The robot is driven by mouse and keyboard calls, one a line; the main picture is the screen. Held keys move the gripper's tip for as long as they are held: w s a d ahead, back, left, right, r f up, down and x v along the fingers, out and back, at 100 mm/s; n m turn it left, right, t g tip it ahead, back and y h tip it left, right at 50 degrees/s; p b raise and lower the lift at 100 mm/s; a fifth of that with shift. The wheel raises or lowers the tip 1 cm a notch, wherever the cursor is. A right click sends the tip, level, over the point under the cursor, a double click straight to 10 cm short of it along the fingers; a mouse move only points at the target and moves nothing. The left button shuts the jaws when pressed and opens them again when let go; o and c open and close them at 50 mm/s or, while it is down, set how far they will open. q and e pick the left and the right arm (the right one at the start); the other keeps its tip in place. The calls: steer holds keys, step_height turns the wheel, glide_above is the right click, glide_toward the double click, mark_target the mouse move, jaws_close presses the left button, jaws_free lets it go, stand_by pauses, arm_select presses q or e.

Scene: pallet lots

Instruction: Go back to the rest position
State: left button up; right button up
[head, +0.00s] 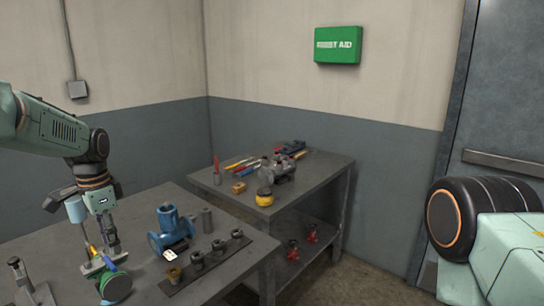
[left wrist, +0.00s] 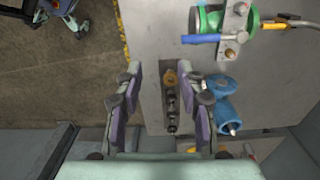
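My left gripper (head: 103,240) hangs from its arm at the left of the head view, pointing down over the near workbench. In the left wrist view the left gripper (left wrist: 165,85) has its two fingers spread apart.
The near bench (head: 205,280) holds a blue valve (head: 172,228), a row of fittings on a strip (head: 208,262) and a green valve (head: 116,287) near the left gripper. A second bench (head: 318,178) carries tools. A closed door (head: 510,110) stands right.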

arm_select(q)
steer(key=s+d+f+n, duration=0.1)
steer(key=s+d+f, duration=0.2)
steer(key=s+f, duration=0.35)
steer(key=s+d+f+n, duration=0.2)
steer(key=s+d+f, duration=0.15)
steer(key=f, duration=0.55)
steer(key=s+d+f+n, duration=0.1)
steer(key=s+d+f, duration=0.35)
steer(key=f, duration=0.35)
steer(key=s+d+f+n, duration=0.1)
steer(key=s+f+n, duration=0.15)
steer(key=s, duration=1.15)
steer(key=s+d+f+n, duration=0.1)
steer(key=s+d+n, duration=0.15)
steer(key=s, duration=1.05)
step_height(320, 180, down, 15)
steer(key=b, duration=1.5)
steer(key=shift+w+a+f, duration=0.15)
steer(key=shift+w+a, duration=0.1)
steer(key=shift+a, duration=0.1)
steer(key=shift+c, duration=1.5)
